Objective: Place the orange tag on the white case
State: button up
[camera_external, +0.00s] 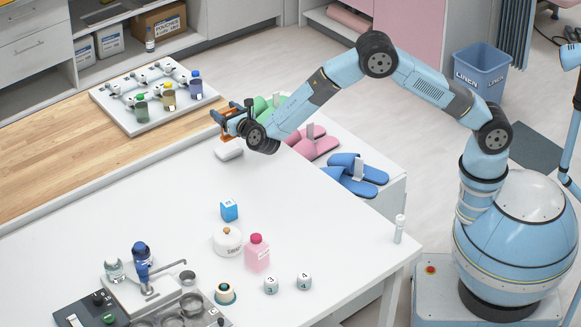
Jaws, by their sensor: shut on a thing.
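My gripper (232,121) is shut on the orange tag (217,116), near the far edge of the white table. The tag is small in the picture and partly hidden by the dark fingers. A small white case (229,153) with rounded edges lies on the white table just below my gripper in the picture. The tag and gripper appear apart from the case, with the gripper higher up. The exact height above it is hard to tell.
A white tray with small taps and cups (112,99) sits on the wooden counter (60,158). Pink slippers (318,146) and blue slippers (352,178) lie right of the table. The table's middle left is clear.

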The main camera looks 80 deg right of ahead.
jog(key=shift+w+f, duration=0.25)
jog(key=shift+f, duration=0.75)
jog(key=shift+w+f, duration=0.2)
jog(key=shift+f, duration=0.75)
jog(key=shift+f, duration=0.1)
jog(key=o, duration=1.3)
